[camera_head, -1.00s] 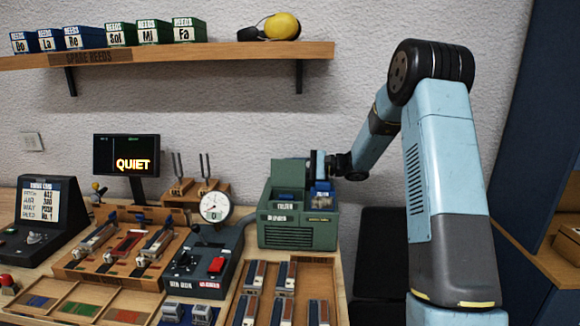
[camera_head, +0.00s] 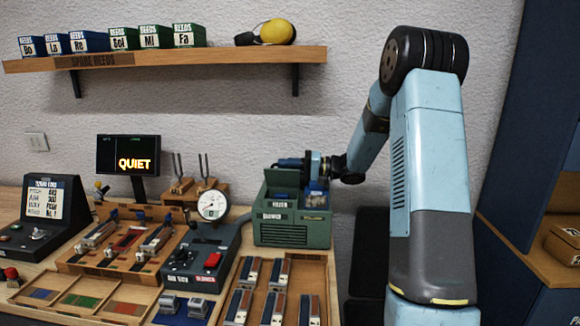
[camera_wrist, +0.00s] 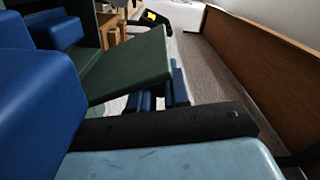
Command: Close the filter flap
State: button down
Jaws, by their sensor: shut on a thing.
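The green blower box (camera_head: 290,233) stands at the back right of the bench, its top open, with a blue filter (camera_head: 281,190) showing inside at the left. My gripper (camera_head: 291,163) reaches in from the right, over the top of the box. In the wrist view the green filter flap (camera_wrist: 138,62) is a tilted panel right in front of my gripper (camera_wrist: 160,92), which is shut on its edge; the exact contact is partly hidden. Blue blocks (camera_wrist: 38,95) fill the wrist view's left side.
A dial gauge (camera_head: 212,205) and control unit (camera_head: 207,258) stand left of the box. A wooden tray (camera_head: 310,270) of reed parts lies in front of it. A shelf (camera_head: 200,60) runs along the wall above.

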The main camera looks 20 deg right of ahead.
jog(key=shift+s+a+n, duration=0.1)
jog(key=shift+s+n, duration=0.45)
jog(key=shift+n, duration=0.15)
jog(key=shift+f, duration=0.1)
jog(key=c, duration=1.2)
grip_release()
jog(key=v, duration=1.3)
jog(key=shift+s+d+f, duration=0.1)
jog(key=shift+s+d, duration=0.05)
jog(key=shift+d, duration=0.25)
jog(key=shift+c, duration=0.3)
